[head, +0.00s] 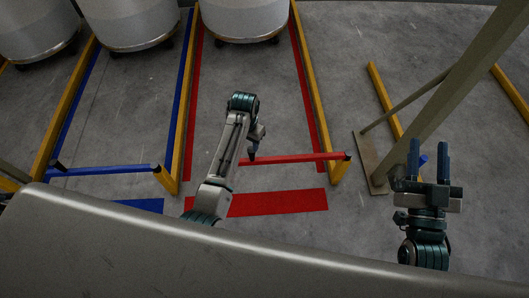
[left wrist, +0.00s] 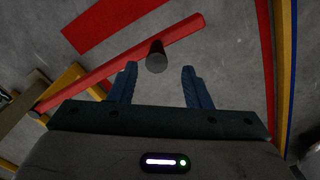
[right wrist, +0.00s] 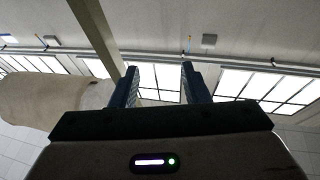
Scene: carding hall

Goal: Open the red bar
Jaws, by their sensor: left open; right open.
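The red bar (head: 300,159) lies across the front of the red-marked lane, its right end at a yellow rail post. My left gripper (head: 256,142) points down over that end. In its wrist view the open fingers (left wrist: 159,72) stand on either side of the peg's line; whether they touch it I cannot tell. My right gripper (head: 428,148) is open and empty, away at the right.
A blue bar (head: 110,170) closes the lane to the left. Yellow rails (head: 312,90) divide the lanes, and a large can (head: 240,18) stands at the back of the red lane. A slanted metal post (head: 440,95) rises near my right gripper. The red lane's floor is clear.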

